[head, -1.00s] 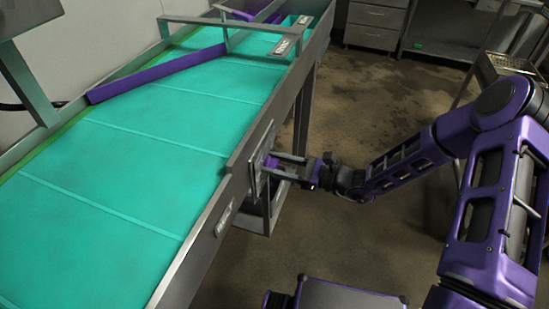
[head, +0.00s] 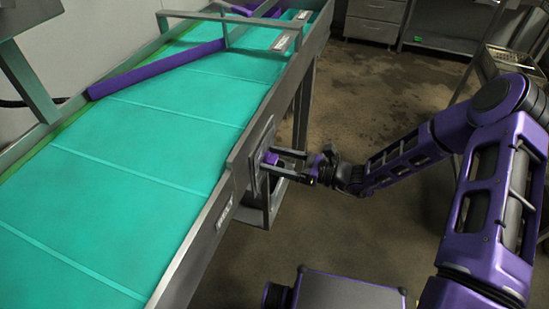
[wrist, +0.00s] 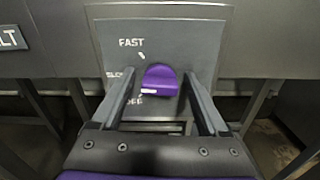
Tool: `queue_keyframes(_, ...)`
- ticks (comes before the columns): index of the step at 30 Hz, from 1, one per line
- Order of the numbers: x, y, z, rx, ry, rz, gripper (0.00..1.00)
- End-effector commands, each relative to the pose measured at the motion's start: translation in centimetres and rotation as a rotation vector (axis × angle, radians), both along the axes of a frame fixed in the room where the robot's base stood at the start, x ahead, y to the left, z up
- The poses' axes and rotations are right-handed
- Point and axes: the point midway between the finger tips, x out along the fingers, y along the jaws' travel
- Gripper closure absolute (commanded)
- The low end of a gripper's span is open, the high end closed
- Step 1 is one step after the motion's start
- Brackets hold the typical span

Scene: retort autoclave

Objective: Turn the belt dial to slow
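The purple belt dial (wrist: 160,79) sits on a grey panel (wrist: 185,42) in the wrist view. The panel reads FAST at the top, SLOW at the left, partly covered by a finger, and OFF below it. A white mark on the dial lies at its lower left, close to OFF; I cannot tell exactly which setting it points to. My gripper (wrist: 164,105) is open, its fingers on either side of the dial with visible gaps. In the head view my gripper (head: 290,163) reaches the panel on the conveyor's side, and the dial (head: 270,158) shows small.
The green conveyor belt (head: 130,180) with cross ribs runs behind the panel. A purple guide bar (head: 160,70) crosses it. A conveyor leg (head: 304,105) stands beyond my gripper. The floor (head: 380,100) at right is mostly clear, with a metal rack (head: 495,65) farther right.

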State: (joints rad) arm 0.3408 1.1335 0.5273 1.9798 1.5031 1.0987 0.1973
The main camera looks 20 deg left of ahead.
Motion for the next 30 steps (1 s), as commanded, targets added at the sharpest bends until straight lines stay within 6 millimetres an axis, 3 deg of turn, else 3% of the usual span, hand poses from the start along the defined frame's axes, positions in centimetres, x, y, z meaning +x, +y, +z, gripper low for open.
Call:
queue_keyframes(9, 0.0, -0.1, 0.1, 0.002, -0.002, 0.0, 0.18)
queue_keyframes(14, 0.0, -1.5, 0.1, 0.001, -0.003, -0.003, 0.18)
queue_keyframes(30, -1.0, -13.8, 0.1, 0.001, -0.001, -0.004, 0.18)
